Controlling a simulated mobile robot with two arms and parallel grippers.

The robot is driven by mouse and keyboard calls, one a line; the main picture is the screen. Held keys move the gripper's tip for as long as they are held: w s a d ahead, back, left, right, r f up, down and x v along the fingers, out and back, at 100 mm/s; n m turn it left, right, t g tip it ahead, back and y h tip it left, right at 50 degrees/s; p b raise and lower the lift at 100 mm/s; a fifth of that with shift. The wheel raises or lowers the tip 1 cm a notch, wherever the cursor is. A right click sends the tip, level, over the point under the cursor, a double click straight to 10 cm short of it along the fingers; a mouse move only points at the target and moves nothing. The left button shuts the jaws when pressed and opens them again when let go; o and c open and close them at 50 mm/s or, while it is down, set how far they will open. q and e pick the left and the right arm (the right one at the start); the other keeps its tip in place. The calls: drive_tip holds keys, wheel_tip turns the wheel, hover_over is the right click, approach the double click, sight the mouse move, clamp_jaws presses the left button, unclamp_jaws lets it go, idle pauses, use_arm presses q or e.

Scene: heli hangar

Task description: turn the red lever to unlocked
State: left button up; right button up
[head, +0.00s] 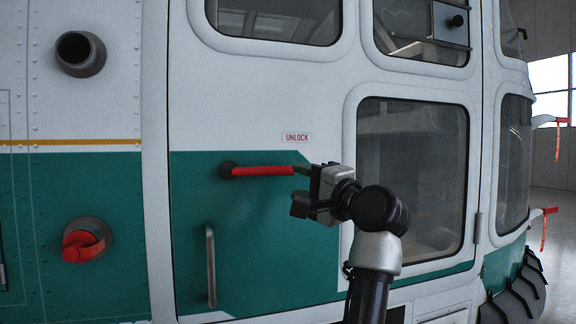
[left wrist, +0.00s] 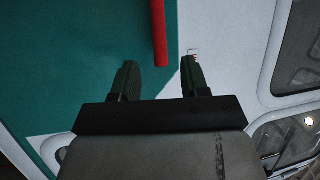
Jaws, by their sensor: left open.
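The red lever (head: 262,171) lies about horizontal on the green part of the helicopter door, from a dark round pivot (head: 227,170) at its left end. An "UNLOCK" label (head: 297,137) sits just above its right end. My left gripper (head: 298,188) is open and empty at the lever's right end. In the left wrist view, the red lever (left wrist: 158,32) comes down from the top, and its free end shows between the tips of my open left gripper (left wrist: 158,68). I cannot tell how far the fingers are from it in depth. My right gripper is not in view.
A vertical metal grab handle (head: 210,265) is on the door below the pivot. A door window (head: 412,180) is behind my left arm. A red plug (head: 84,244) and a dark round port (head: 80,53) stick out at the left.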

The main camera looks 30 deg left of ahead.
sight(278, 171)
use_arm(q)
drive_tip(key=x, duration=0.2)
drive_tip(key=p+x, duration=0.1)
drive_tip(key=x, duration=0.1)
drive_tip(key=shift+s+r+p, duration=0.15)
drive_tip(key=shift+r+p, duration=0.05)
drive_tip(key=shift+p, duration=0.1)
drive_tip(key=p+x, duration=0.1)
drive_tip(key=x, duration=0.1)
drive_tip(key=p+x, duration=0.1)
drive_tip(key=x, duration=0.1)
drive_tip(key=shift+w+a+f, duration=0.1)
drive_tip(key=shift+w+a, duration=0.1)
drive_tip(key=shift+w, duration=0.2)
drive_tip(key=shift+a, duration=0.35)
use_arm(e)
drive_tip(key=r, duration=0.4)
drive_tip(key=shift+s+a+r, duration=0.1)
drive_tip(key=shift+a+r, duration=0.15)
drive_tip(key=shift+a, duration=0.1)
use_arm(q)
drive_tip(key=shift+w, duration=0.1)
drive_tip(key=shift+c, duration=0.3)
drive_tip(key=c, duration=0.7)
clamp_jaws()
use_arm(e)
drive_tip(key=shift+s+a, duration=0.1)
